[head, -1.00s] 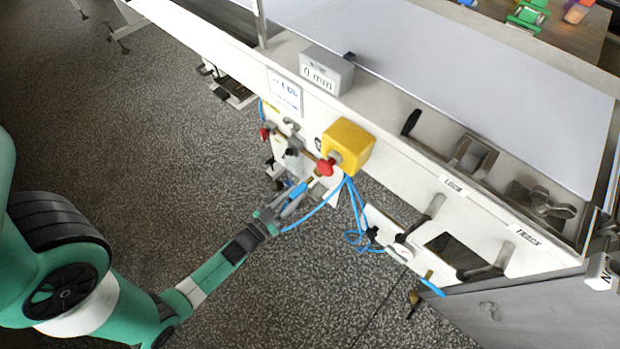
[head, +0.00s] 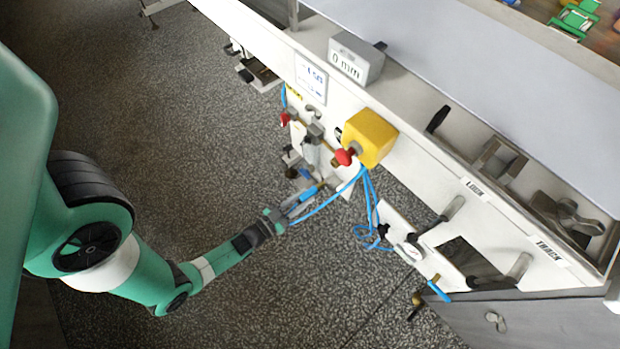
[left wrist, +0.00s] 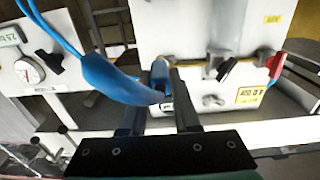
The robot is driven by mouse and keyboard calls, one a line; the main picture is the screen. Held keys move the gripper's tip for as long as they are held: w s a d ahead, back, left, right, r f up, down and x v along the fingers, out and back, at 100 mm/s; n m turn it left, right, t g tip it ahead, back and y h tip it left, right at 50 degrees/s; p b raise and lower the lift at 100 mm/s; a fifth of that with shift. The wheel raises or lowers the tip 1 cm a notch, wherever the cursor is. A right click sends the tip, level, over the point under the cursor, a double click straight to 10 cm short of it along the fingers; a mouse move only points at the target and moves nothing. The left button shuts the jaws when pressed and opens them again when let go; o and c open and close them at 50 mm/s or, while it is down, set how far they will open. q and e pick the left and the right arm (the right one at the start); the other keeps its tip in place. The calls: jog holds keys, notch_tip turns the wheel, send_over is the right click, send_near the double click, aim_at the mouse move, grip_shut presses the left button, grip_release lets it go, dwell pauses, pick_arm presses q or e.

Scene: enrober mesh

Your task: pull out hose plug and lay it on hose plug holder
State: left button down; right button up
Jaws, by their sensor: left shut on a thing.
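My left gripper (head: 290,211) is shut on the blue hose plug (head: 305,197), below the yellow box and beside the white machine panel. In the left wrist view the blue plug body (left wrist: 116,82) slants in from the left, and its lower end lies between the two dark fingers (left wrist: 157,105). A thin blue hose (head: 335,196) trails from it towards the panel. The plug's far tip is too small to tell whether it touches a socket. I cannot tell which fitting is the hose plug holder. My right gripper is not in view.
A yellow box (head: 372,138) with a red button (head: 344,157) juts out above the plug. A gauge (head: 408,252) and levers sit on the panel to the right. Blue hose loops (head: 368,232) hang between. Open speckled floor (head: 190,130) lies left of the panel.

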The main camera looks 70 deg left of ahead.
pick_arm(q)
jog(key=w+a+f+b, duration=0.3)
jog(key=w+a+f, duration=0.1)
jog(key=w+f, duration=0.2)
jog(key=shift+w+f+b, duration=0.15)
jog(key=shift+f+b, duration=0.2)
jog(key=shift+f, duration=0.55)
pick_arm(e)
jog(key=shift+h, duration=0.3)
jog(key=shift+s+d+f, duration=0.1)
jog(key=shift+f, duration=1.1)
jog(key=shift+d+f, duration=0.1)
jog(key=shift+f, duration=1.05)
pick_arm(q)
jog(key=c, duration=0.6)
grip_release()
jog(key=shift+o, duration=0.2)
